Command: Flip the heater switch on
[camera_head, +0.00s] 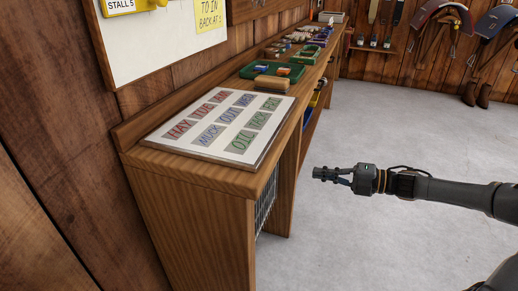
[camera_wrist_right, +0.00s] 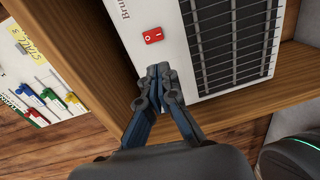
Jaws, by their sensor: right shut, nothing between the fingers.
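The heater is a white box with a dark slatted grille (camera_wrist_right: 232,50), shown tilted in the right wrist view. A red rocker switch (camera_wrist_right: 153,35) sits on its white front, left of the grille. The switch bears small white marks; which way it is rocked is too small to tell. My right gripper (camera_wrist_right: 158,70) is shut and empty, its fingertips just below the switch in that view and apart from it in the picture. In the head view my right gripper (camera_head: 322,174) is right of the bench, and part of the heater's grille (camera_head: 265,206) shows under the bench top. My left gripper is out of view.
A wooden bench (camera_head: 190,174) runs along the wall, holding a lettered board (camera_head: 222,124), a wooden brush (camera_head: 271,84) and a green tray (camera_head: 290,66). The heater stands in the bench's wooden opening (camera_wrist_right: 70,50). Grey floor (camera_head: 380,130) right of the bench is clear.

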